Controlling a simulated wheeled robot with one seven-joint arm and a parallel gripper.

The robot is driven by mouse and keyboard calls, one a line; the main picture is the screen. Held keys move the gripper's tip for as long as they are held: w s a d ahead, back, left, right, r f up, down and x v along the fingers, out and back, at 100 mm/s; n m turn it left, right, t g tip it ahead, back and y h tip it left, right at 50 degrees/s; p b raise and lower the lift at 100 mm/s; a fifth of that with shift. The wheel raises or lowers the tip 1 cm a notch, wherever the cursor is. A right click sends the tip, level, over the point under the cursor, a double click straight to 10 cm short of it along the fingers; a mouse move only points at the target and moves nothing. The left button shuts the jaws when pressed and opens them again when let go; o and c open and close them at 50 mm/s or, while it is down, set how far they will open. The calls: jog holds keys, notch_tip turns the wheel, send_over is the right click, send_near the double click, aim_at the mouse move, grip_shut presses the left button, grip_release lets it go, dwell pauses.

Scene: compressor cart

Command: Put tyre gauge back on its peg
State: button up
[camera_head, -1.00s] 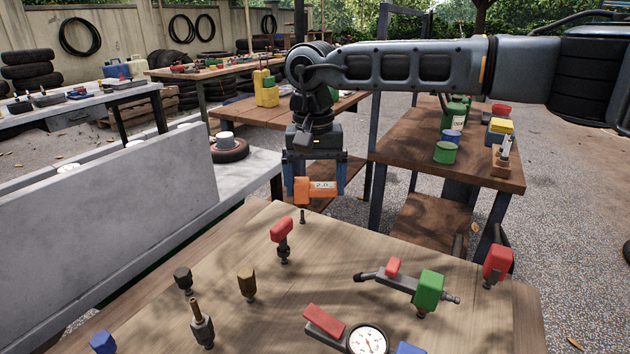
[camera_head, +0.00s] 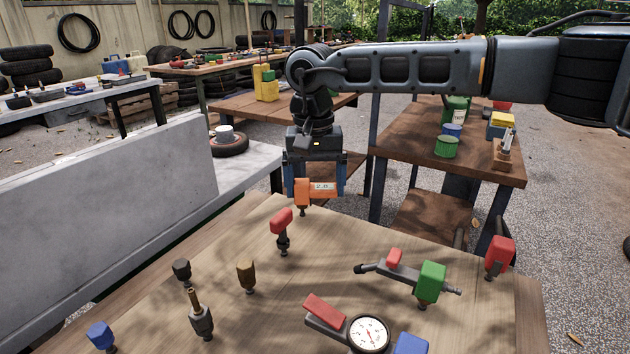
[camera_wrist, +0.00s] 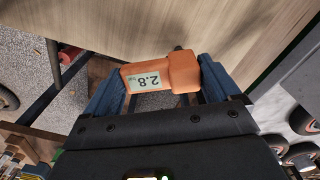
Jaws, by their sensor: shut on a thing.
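The tyre gauge is orange with a pale display reading 2.8 (camera_head: 302,192). It also shows in the wrist view (camera_wrist: 182,72). My gripper (camera_head: 314,188) points down at the far edge of the wooden board, its blue fingers shut on the gauge from either side.
On the board (camera_head: 330,245), a red-topped tool (camera_head: 282,225) stands close in front of the gauge. A green-and-grey tool (camera_head: 430,282), a dial gauge (camera_head: 368,334) and several fittings stand nearer. A grey panel (camera_head: 110,215) rises at left. The board's middle has free room.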

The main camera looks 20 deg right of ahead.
aim_at(314, 187)
jog(key=shift+f, duration=0.15)
jog(key=o, duration=0.8)
notch_tip(314, 187, up, 8)
jog(key=shift+a+f+p, duration=0.1)
jog(key=shift+p, duration=0.2)
